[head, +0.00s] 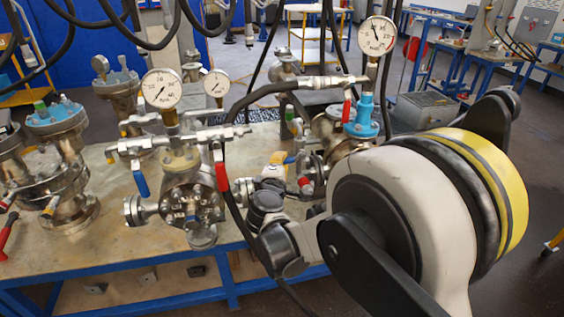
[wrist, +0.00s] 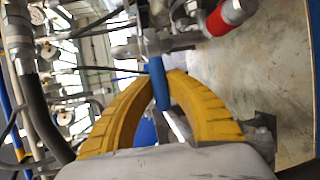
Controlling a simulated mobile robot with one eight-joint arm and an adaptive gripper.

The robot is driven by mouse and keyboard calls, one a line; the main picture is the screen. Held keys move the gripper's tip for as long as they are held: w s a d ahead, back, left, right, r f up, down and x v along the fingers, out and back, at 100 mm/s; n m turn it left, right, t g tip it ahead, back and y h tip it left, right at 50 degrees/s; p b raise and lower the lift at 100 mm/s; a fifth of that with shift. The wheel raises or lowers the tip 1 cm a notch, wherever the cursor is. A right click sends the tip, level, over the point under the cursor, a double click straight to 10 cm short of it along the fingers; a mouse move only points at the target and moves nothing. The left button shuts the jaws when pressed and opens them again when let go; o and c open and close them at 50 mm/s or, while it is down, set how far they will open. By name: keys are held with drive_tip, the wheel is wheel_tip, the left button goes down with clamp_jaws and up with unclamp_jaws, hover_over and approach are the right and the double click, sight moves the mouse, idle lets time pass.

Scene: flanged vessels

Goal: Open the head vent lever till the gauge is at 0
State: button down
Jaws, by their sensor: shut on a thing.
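In the wrist view my gripper (wrist: 162,76) has its two yellow fingers closed on a blue lever handle (wrist: 159,92). In the head view my gripper (head: 284,158) is beside the right vessel (head: 340,146), partly hidden by my arm, with a bit of blue at its fingertips. This vessel has a blue top fitting (head: 362,121), a red lever (head: 347,108) and a round gauge (head: 377,36) above. The gauge needle points up, slightly left; its exact reading is too small to tell. I cannot tell from the pictures which lever is the head vent.
A middle vessel (head: 186,190) carries two gauges, a hanging blue lever (head: 140,178) and a red lever (head: 221,176). More vessels stand at the left of the bench (head: 110,243). A black hose (head: 232,150) hangs close to my gripper. A red handle (wrist: 231,13) shows in the wrist view.

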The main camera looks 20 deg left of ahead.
sight(289, 158)
drive_tip(key=shift+r, duration=0.15)
drive_tip(key=r+m+p, duration=0.1)
drive_tip(key=m+g+p, duration=0.1)
drive_tip(key=r+m+p, duration=0.1)
drive_tip(key=shift+w+d+r+g+y, duration=0.15)
drive_tip(key=shift+d+r+g+y, duration=0.1)
drive_tip(key=shift+r+g+y, duration=0.05)
drive_tip(key=r+m+g+y+p, duration=0.1)
drive_tip(key=d+r+m+p, duration=0.1)
drive_tip(key=m, duration=0.1)
drive_tip(key=shift+w+d+r+g+y, duration=0.15)
drive_tip(key=shift+w+g+y, duration=0.25)
drive_tip(key=shift+w+d+r+m+g+y, duration=0.3)
drive_tip(key=shift+w+d+m+g+y, duration=0.15)
drive_tip(key=shift+d+m+y, duration=0.4)
drive_tip(key=shift+w+d+r+m+g+y, duration=0.35)
drive_tip(key=shift+d+m+y, duration=0.25)
drive_tip(key=shift+m, duration=0.55)
drive_tip(key=shift+w+d+r+m+g+y, duration=0.25)
drive_tip(key=shift+w+d+m+g+y, duration=0.35)
drive_tip(key=shift+m, duration=0.4)
drive_tip(key=shift+s+d, duration=0.15)
drive_tip(key=c, duration=1.3)
unclamp_jaws()
drive_tip(key=shift+c, duration=0.2)
